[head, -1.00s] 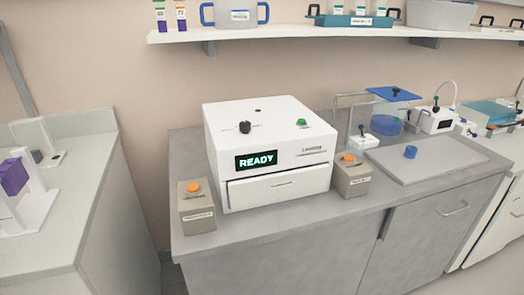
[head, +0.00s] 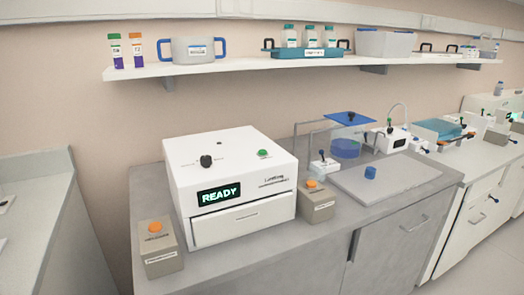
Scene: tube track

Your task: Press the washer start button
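A white boxy machine (head: 232,180) stands on the grey counter. Its lit display (head: 219,193) reads READY, and a closed drawer front (head: 240,220) sits below the display. The box labels are too small to read, so I cannot tell which button is the washer's. Neither gripper is in view.
The grey counter (head: 300,245) has a narrow free strip along its front edge. A wall shelf (head: 250,73) holds bottles and tubs above. A gap separates the left bench (head: 45,215) from the counter.

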